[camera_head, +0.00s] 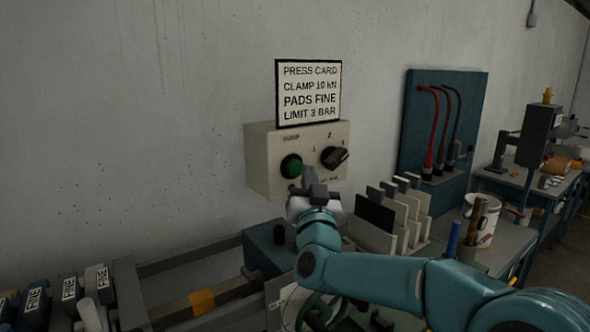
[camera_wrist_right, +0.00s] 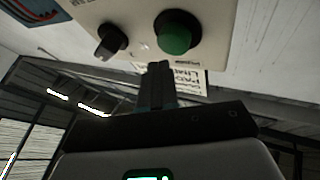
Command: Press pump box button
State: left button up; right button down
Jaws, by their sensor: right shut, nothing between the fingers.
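The cream pump box (camera_head: 262,150) is fixed to the wall under a sign. Its green round button (camera_head: 291,166) is on the left of the front face, with a black rotary knob (camera_head: 334,157) to its right. In the right wrist view the green button (camera_wrist_right: 178,33) is at the top, with the black knob (camera_wrist_right: 111,41) to its left. My right gripper (camera_head: 309,174) is shut and empty, just in front of the box, slightly right of and below the button. Its fingertips (camera_wrist_right: 158,68) look apart from the button in the wrist view. My left gripper is out of view.
A press card sign (camera_head: 309,93) stands above the box. Below are a rack of upright plates (camera_head: 395,215) and a bench with a white bucket (camera_head: 482,222). A blue board with hoses (camera_head: 470,90) hangs to the right. The wall left of the box is clear.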

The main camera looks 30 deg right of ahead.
jog(key=s+b, duration=0.3)
jog(key=s, duration=0.3)
jog(key=shift+d+b, duration=0.25)
jog(key=shift+b, duration=0.15)
